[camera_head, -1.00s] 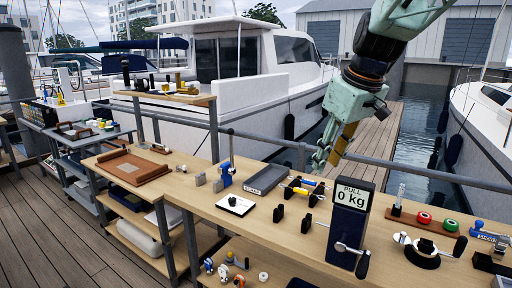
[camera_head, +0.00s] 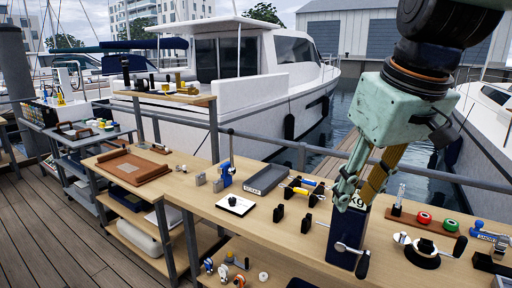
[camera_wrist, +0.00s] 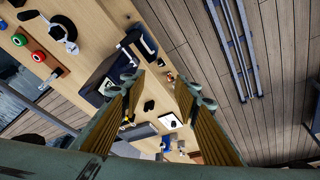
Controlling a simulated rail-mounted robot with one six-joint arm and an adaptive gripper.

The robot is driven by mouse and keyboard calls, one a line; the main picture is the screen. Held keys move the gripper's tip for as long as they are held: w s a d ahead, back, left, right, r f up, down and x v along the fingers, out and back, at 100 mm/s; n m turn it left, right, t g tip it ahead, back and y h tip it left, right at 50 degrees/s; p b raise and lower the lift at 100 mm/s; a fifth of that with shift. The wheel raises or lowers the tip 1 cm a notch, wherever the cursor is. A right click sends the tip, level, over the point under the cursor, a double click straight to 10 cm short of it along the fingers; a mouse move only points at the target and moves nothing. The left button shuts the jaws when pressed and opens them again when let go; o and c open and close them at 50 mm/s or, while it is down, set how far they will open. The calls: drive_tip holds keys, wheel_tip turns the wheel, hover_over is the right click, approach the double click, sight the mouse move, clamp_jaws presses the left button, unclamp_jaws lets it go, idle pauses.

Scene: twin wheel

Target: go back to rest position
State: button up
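My gripper (camera_head: 350,195) hangs down in the head view, in front of the dark blue pull-gauge box (camera_head: 346,235), and hides much of its display. In the wrist view the two fingers of my gripper (camera_wrist: 158,86) stand apart with nothing between them. The workbench (camera_head: 290,230) runs below my gripper. Whether my fingertips touch the box cannot be told.
A crank wheel (camera_head: 428,253) and red and green rollers (camera_head: 436,221) stand right of the box. Black blocks (camera_head: 307,222), a grey tray (camera_head: 266,179), a blue vise (camera_head: 226,176) and a white plate (camera_head: 236,205) lie to its left. A railing runs behind the bench.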

drive_tip(key=s+f+m, duration=0.1)
drive_tip(key=s+f, duration=0.1)
drive_tip(key=s, duration=0.8)
drive_tip(key=s+d+f+m, duration=0.1)
drive_tip(key=s+f+m, duration=0.1)
drive_tip(key=s, duration=0.8)
drive_tip(key=shift+s+d+f+h, duration=0.2)
drive_tip(key=shift+f+h, duration=0.2)
drive_tip(key=shift+f, duration=0.3)
